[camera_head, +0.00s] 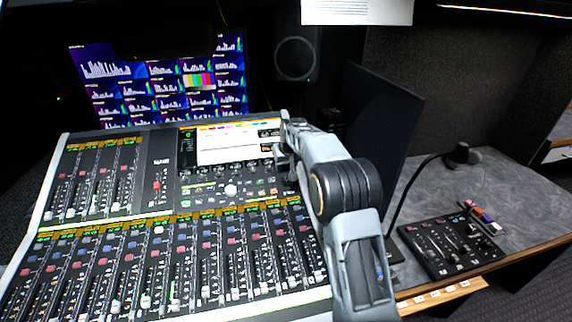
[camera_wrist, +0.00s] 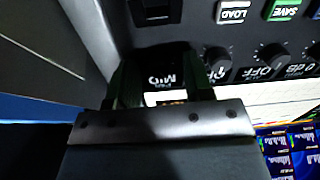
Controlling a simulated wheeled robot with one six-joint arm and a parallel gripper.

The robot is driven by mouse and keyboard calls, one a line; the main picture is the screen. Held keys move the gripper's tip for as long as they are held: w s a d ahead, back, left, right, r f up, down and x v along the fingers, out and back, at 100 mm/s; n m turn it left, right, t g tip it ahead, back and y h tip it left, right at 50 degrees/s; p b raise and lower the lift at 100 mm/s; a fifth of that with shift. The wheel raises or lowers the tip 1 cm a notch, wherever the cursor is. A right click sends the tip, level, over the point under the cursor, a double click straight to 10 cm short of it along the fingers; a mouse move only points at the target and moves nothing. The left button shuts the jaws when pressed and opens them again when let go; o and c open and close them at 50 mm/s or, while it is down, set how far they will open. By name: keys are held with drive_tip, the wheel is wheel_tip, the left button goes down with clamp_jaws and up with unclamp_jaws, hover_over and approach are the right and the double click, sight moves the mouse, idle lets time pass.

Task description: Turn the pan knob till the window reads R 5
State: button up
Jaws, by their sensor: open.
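My gripper (camera_wrist: 160,85) is open, its two dark fingers apart and pointing at the console panel in the wrist view. A small window (camera_wrist: 161,82) shows between the fingers and appears to read MID, upside down in this view. A dark shape just beyond it, between the fingertips, is probably the pan knob; it is too dark to tell whether the fingers touch it. In the head view my gripper is at the right end of the console's knob row (camera_head: 218,172), mostly hidden by my arm.
To the right in the wrist view are a nearby knob (camera_wrist: 218,60) and another knob (camera_wrist: 272,55) beside an OFF window. LOAD (camera_wrist: 233,11) and SAVE (camera_wrist: 283,9) buttons are close. The head view shows the console screen (camera_head: 225,145), faders below and a small control box (camera_head: 450,245).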

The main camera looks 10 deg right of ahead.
drive_tip(key=shift+c, duration=0.5)
clamp_jaws()
drive_tip(key=shift+m, duration=0.3)
drive_tip(key=shift+m+p, duration=0.7)
drive_tip(key=shift+m, duration=1.9)
drive_tip(key=shift+o, duration=0.5)
unclamp_jaws()
